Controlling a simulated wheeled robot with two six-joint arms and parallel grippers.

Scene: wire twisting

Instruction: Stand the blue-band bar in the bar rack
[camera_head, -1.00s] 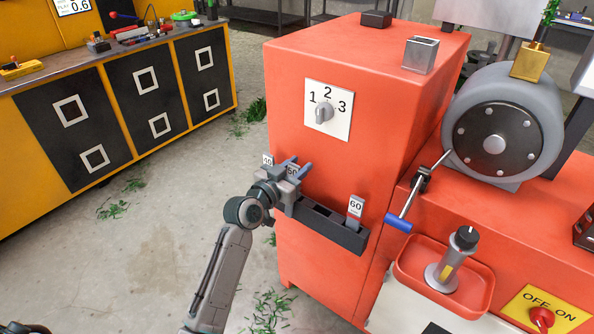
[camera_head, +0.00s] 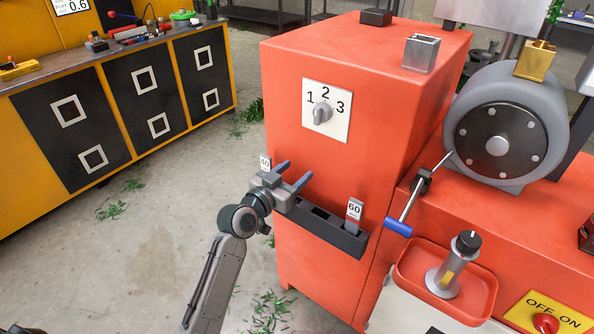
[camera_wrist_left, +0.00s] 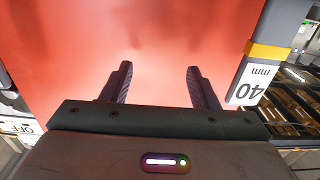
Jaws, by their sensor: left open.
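The dark bar rack (camera_head: 340,240) is fixed low on the front of the red cabinet. My left gripper (camera_head: 294,174) is at the rack's left part, fingers spread and empty. In the left wrist view its fingers (camera_wrist_left: 158,85) stand apart with only red cabinet surface between them. A bar marked 40 (camera_head: 265,163) stands at the rack's left end; the left wrist view shows its yellow band (camera_wrist_left: 267,51). A bar marked 60 (camera_head: 354,209) stands upright near the right end. I cannot make out a blue band on any bar. My right gripper is not in view.
A blue-handled lever (camera_head: 398,228) sticks out right of the rack. A red tray (camera_head: 484,300) holds a grey cylindrical part (camera_head: 450,272). A numbered dial (camera_head: 323,112) is above the rack. Open floor lies left of the cabinet.

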